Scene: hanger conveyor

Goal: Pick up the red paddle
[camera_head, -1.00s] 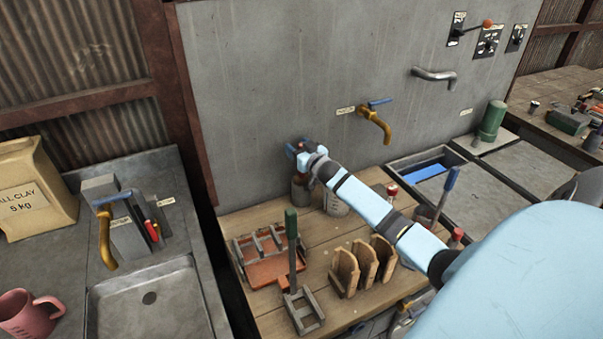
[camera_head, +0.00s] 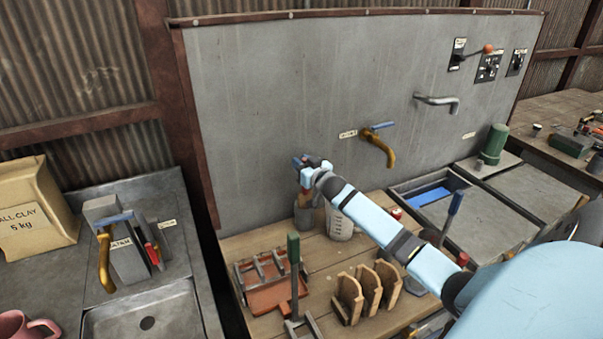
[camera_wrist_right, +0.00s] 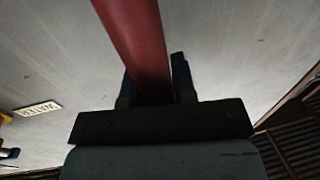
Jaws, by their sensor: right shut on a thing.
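The red paddle shows in the right wrist view as a long red shaft (camera_wrist_right: 135,45) between the dark fingers of my right gripper (camera_wrist_right: 153,85). The gripper is shut on it. In the head view my right gripper (camera_head: 302,165) is near the grey back wall, just above a grey jar (camera_head: 304,217). The paddle is mostly hidden there by the gripper, and I cannot tell whether its lower end is still inside the jar. My left gripper is not in view.
A pale jug (camera_head: 340,224) stands close beside the jar. A brass tap (camera_head: 378,147) juts from the wall to the right. An orange tray (camera_head: 272,292), a green-handled tool (camera_head: 294,265) and wooden holders (camera_head: 368,290) occupy the front of the bench.

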